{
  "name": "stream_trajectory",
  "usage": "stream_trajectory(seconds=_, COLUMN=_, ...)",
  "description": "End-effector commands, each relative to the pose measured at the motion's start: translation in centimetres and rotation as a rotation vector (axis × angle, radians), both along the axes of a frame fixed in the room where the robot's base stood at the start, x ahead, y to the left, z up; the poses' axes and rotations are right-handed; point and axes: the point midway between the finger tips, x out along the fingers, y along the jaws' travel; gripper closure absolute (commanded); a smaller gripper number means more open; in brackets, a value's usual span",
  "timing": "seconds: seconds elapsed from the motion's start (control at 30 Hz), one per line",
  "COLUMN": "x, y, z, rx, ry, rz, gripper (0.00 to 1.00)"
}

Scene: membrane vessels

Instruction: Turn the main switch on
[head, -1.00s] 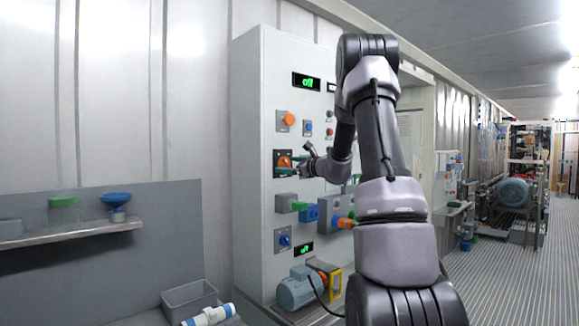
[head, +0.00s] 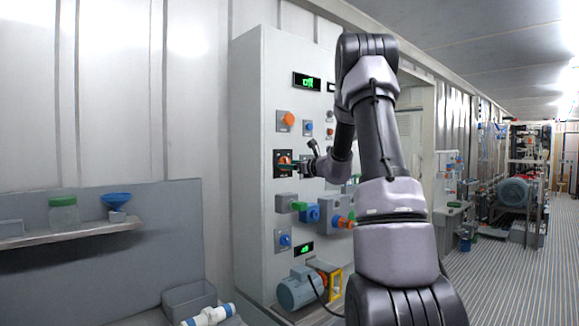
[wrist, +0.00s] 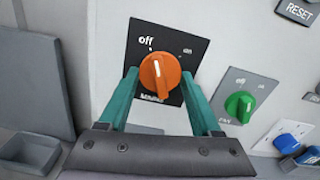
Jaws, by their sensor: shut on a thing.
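The main switch is an orange knob (wrist: 161,76) on a black square plate (wrist: 186,45), with "off" and "on" printed above it. Its white mark points up, close to "off". In the wrist view, the two green fingers of my gripper (wrist: 160,79) are on either side of the knob and shut on it. In the head view, my gripper (head: 287,162) is at the black switch plate (head: 278,155), which it partly covers. The green-lit display (head: 306,82) higher on the cabinet seems to read "off", though blurred.
The tall grey cabinet (head: 252,120) also carries an orange knob (head: 287,119), a blue knob (head: 285,240) and several valves. In the wrist view, a green knob (wrist: 240,105) is right of the switch. A shelf with a jar (head: 63,213) and a blue funnel (head: 117,200) is at left.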

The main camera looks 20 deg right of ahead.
Motion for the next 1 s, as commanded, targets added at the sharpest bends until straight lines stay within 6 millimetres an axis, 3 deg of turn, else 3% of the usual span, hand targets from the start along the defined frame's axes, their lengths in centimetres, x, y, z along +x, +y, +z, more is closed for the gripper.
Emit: stream_trajectory(seconds=1.0, x=-0.08, y=0.07, z=-0.11, rx=0.872, ry=0.320, rz=-0.001, gripper=0.90)
